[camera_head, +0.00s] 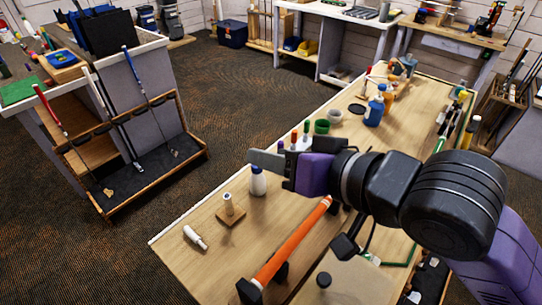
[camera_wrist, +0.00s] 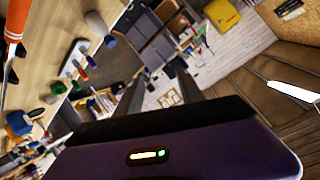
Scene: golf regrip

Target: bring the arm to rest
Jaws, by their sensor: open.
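My gripper (camera_head: 268,162) is held above the workbench (camera_head: 180,243) in the head view, with its fingers pointing left. It also shows in the wrist view (camera_wrist: 157,86), where the two dark fingers stand apart with nothing between them. My arm reaches in from the right. A club with an orange grip (camera_head: 292,241) lies along the bench in dark supports, below and in front of my gripper; its far end is hidden behind my arm. The orange grip also shows at the left edge of the wrist view (camera_wrist: 15,22).
A white bottle (camera_head: 257,183), a small wooden stand (camera_head: 231,217) and a white tube (camera_head: 195,238) stand or lie near my gripper. Cups and a blue bottle (camera_head: 374,112) are farther back. A club rack (camera_head: 150,155) stands left across clear floor.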

